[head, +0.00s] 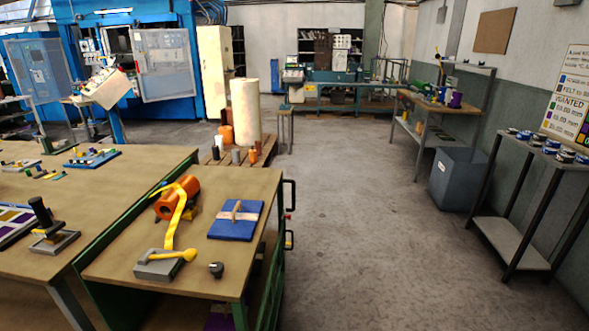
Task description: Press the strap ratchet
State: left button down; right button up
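The strap ratchet (157,268) is a grey block near the front left of a brown-topped workbench. A yellow lever (177,255) with a round knob at its right end lies low over the block. A yellow strap (175,222) runs from the block back over an orange cylinder (184,199) lying on the bench. Neither of my grippers shows in the head view. I cannot tell whether the lever is fully down.
A blue pad (236,228) with a light wooden piece and a small black knob (216,270) sit right of the ratchet. The workbench (113,268) has bare room at its front left. A longer table (30,283) adjoins on the left; open floor (370,225) lies right.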

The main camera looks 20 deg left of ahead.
aim_at(190, 255)
jog(key=z, duration=0.05)
jog(key=k, duration=0.5)
jog(key=z, duration=1.15)
jog(key=i, duration=0.8)
jog(key=u, duration=1.8)
